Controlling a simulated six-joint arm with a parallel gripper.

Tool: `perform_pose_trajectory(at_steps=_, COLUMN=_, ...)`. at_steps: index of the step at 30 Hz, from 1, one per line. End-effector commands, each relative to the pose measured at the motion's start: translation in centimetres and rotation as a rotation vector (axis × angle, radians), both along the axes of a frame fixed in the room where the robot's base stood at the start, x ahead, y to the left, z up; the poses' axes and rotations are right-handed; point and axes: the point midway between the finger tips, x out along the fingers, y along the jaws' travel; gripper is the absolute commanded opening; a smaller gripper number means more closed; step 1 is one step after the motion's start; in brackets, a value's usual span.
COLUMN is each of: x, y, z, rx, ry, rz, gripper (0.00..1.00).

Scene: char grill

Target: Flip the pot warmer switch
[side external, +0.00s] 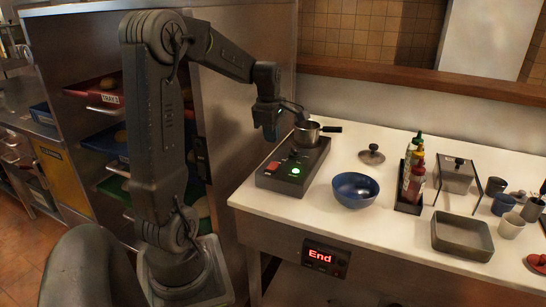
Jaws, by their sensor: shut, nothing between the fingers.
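The pot warmer (268,181) is a dark grey box on the white counter. Its sloped front has a red switch (272,166) at the left and a lit green light (295,171) to its right. A small metal pot (307,135) with a dark handle pointing right sits on its back part. My gripper (271,134) points down above the left side of the warmer, left of the pot and behind the red switch. It is shut and holds nothing. The fingertips are small and dark here, and I cannot tell whether they touch the warmer.
A blue bowl (355,189) stands right of the warmer, with a pot lid (371,154) behind it. A bottle caddy (409,190), a grey tray (462,237) and several cups fill the right. A panel reading "End" (326,257) is on the counter front. A shelf unit (226,105) stands at left.

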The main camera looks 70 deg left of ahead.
Motion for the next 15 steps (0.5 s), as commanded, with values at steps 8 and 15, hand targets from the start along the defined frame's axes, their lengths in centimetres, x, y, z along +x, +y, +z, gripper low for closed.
perform_pose_trajectory(at_steps=8, x=0.4, y=0.4, z=-5.4, rx=-0.003, ry=0.003, rz=0.0, gripper=0.0)
perform_pose_trajectory(at_steps=15, x=0.6, y=0.6, z=-7.5, rx=-0.001, ry=0.001, rz=0.0, gripper=0.0)
